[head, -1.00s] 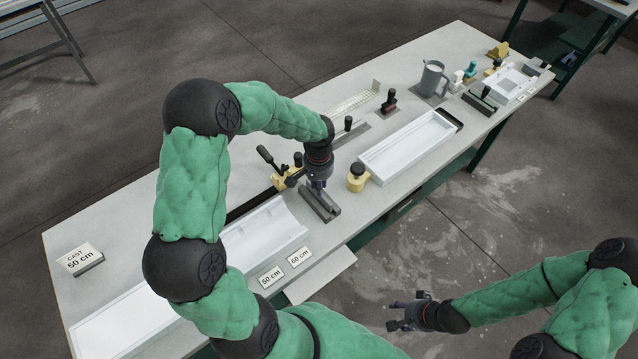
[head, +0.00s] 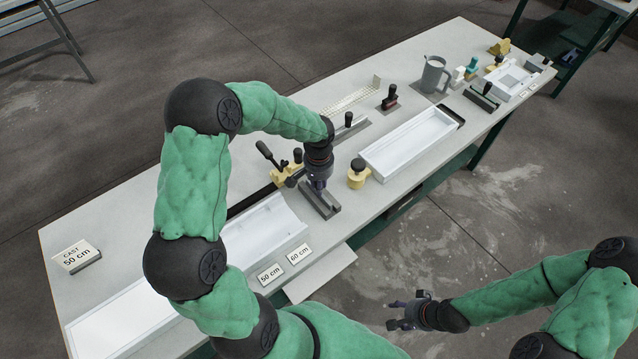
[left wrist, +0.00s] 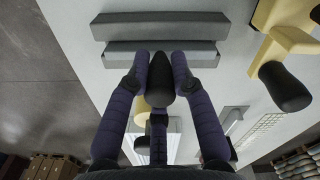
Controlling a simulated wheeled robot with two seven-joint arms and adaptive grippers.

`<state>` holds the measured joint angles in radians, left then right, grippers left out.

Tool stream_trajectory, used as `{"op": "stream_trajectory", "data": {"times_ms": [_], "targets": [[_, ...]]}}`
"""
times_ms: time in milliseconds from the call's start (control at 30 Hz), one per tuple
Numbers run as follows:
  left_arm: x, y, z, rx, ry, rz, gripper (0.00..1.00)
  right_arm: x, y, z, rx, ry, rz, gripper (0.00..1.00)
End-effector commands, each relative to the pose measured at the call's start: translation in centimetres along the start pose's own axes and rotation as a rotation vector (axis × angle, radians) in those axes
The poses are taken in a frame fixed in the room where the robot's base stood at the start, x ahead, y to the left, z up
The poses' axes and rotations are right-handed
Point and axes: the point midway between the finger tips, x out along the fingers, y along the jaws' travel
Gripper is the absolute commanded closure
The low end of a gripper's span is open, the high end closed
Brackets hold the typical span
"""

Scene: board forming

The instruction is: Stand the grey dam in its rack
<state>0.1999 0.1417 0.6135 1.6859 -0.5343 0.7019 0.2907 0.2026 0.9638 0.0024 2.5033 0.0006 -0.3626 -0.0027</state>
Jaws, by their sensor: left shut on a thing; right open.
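My left gripper (head: 318,184) is over the near middle of the bench. In the left wrist view it is shut on a black knob (left wrist: 160,80), the handle of the grey dam. My right gripper (head: 405,316) is open and empty, off the bench's near side.
A white mould (head: 265,234) lies left of the rack, partly behind my left arm. A yellow clamp (head: 284,174) with black handles and a yellow block with a black knob (head: 357,177) flank the gripper. A white tray (head: 410,146) and grey jug (head: 433,76) stand further right.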

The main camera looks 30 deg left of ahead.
Motion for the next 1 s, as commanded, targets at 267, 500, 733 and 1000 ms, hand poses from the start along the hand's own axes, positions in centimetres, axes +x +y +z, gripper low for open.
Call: {"op": "stream_trajectory", "data": {"times_ms": [267,500,733,1000], "targets": [[0.0,0.0,0.0,0.000,0.000,0.000,0.49,0.0,0.0,0.0,0.000,0.000,0.000,0.49],[-0.3,0.0,0.0,0.000,0.001,0.000,0.49,0.0,0.0,0.0,0.000,0.000,0.000,0.49],[-3.4,0.0,-0.1,0.000,0.006,0.000,0.49,0.0,0.0,0.0,0.000,0.000,0.000,0.49],[-8.7,0.0,-0.1,-0.001,0.005,0.000,0.49,0.0,0.0,0.0,0.000,0.000,0.000,0.49]]}}
